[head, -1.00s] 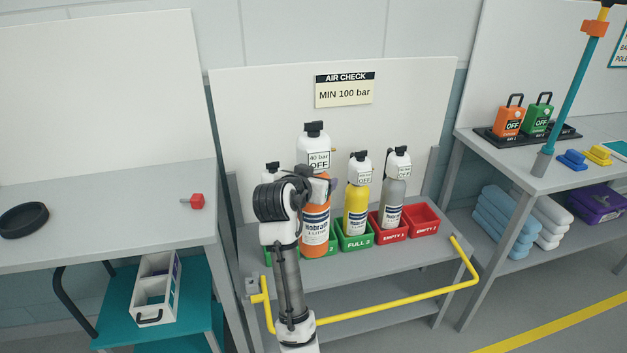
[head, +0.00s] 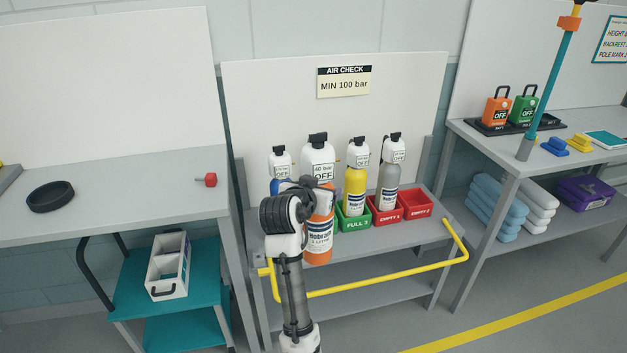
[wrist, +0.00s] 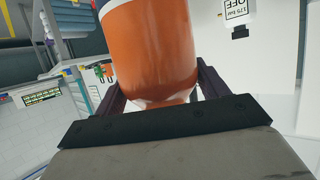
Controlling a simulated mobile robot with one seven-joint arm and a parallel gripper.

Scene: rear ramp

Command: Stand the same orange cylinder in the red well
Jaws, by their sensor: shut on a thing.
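The orange cylinder (head: 318,238) is upright in my gripper (head: 318,186), with a white top, black valve and a tag reading 40 bar OFF. In the wrist view the orange body (wrist: 150,50) fills the space between the dark fingers of my gripper (wrist: 160,85), which are shut on it. The cylinder is in front of the rack's row of wells, left of the red ones. The right red well (head: 418,208) is empty. The left red well (head: 386,218), marked EMPTY 1, holds a grey cylinder (head: 389,187). My wrist hides part of the rack's left side.
A yellow cylinder (head: 355,190) stands in the green FULL 3 well (head: 354,222). A blue cylinder (head: 279,163) stands behind my gripper. A yellow rail (head: 390,278) runs along the rack's front. The shelf strip before the red wells is clear.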

